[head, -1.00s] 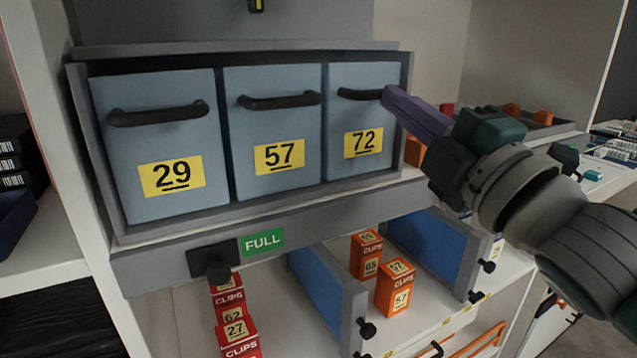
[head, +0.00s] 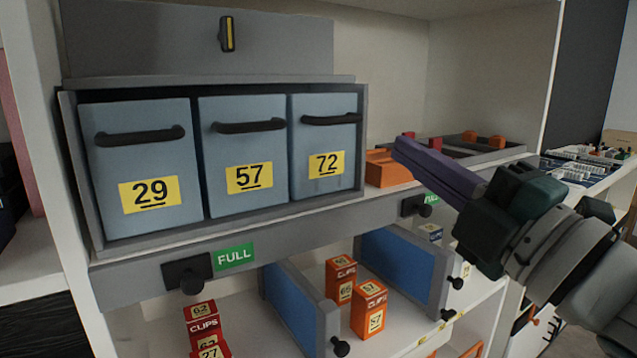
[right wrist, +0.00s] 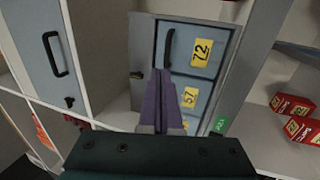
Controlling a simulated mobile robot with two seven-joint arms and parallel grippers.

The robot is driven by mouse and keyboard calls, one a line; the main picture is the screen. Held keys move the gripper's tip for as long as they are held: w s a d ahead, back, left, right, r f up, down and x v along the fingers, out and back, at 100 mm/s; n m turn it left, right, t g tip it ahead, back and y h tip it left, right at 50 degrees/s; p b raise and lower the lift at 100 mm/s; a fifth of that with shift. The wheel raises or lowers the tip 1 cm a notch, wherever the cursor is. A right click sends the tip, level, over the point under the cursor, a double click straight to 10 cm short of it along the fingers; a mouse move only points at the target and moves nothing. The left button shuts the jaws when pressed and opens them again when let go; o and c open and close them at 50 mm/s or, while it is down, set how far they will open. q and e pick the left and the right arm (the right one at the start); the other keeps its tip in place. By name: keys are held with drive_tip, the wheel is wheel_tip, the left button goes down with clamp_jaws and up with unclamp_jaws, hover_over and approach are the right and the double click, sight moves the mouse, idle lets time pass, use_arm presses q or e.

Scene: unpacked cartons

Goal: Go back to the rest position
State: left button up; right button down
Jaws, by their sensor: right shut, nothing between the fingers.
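My right gripper (head: 402,150) is at the right of the head view, its purple fingers together with nothing between them. It is in front of the shelf, to the right of the drawer marked 72 (head: 330,185), and looks apart from it. In the right wrist view the purple fingers (right wrist: 162,100) point toward the drawers marked 72 (right wrist: 203,50) and 57. My left gripper is in neither view.
Grey-blue drawers 29 (head: 148,165) and 57 (head: 243,150) stand in a grey cabinet on the shelf. Below are blue dividers (head: 300,305) and red and orange clip boxes (head: 368,310). A grey tray (head: 480,152) with red and orange pieces lies behind my right gripper.

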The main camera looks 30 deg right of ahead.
drive_tip(key=s+d+f+m+g+h+p, duration=0.15)
drive_tip(key=s+f+m+g+h, duration=0.25)
drive_tip(key=s+f+m+g, duration=0.5)
drive_tip(key=s+a+f+m+g+y+p, duration=0.3)
drive_tip(key=s+a+f+m+g, duration=0.4)
drive_tip(key=s+a+f+g, duration=0.15)
wheel_tip(320, 180, up, 38)
drive_tip(key=s+p, duration=0.2)
drive_tip(key=p, duration=3.5)
drive_tip(key=shift+s+m, duration=0.2)
drive_tip(key=shift+m, duration=0.1)
drive_tip(key=shift+a, duration=0.1)
